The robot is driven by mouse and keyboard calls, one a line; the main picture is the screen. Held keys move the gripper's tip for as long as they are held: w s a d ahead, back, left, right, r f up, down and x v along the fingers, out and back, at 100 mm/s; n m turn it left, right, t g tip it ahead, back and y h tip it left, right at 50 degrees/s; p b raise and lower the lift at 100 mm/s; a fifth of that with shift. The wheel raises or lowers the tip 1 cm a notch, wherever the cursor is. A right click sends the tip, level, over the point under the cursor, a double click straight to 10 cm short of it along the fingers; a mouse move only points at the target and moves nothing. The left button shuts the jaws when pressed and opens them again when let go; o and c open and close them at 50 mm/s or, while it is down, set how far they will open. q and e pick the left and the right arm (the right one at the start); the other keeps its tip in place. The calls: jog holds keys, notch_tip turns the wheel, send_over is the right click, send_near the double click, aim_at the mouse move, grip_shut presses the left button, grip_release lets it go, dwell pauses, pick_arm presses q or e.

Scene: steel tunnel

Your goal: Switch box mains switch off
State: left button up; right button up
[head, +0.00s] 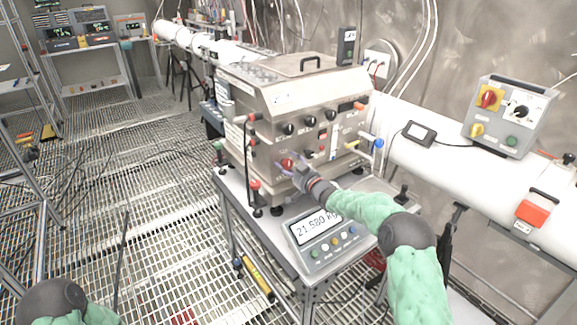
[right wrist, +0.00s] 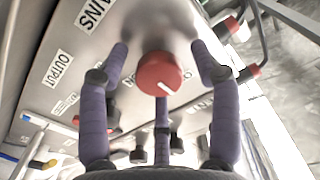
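The switch box (head: 290,90) is a steel cabinet with knobs on its sloped front, standing on a metal table. Its red mains switch (head: 287,163) is a round knob low on the front panel. In the right wrist view the red knob (right wrist: 159,73) has a white pointer line, and a label ending in "AINS" is beside it. My right gripper (head: 290,172) is at the panel; its purple fingers (right wrist: 160,85) are spread around the knob, with gaps visible at the sides. Only a bit of my left arm shows at the lower left; its gripper is out of view.
A scale display (head: 320,228) sits at the table's front. A grey control box (head: 508,115) with red and yellow knobs stands on the white pipe (head: 400,140) at right. A blue-tipped lever (head: 378,145) projects from the cabinet's right side. Grated floor (head: 150,200) lies open at left.

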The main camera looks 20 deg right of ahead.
jog(key=shift+s+f, duration=0.1)
jog(key=v, duration=1.1)
jog(key=shift+s+d, duration=0.15)
jog(key=shift+s, duration=0.25)
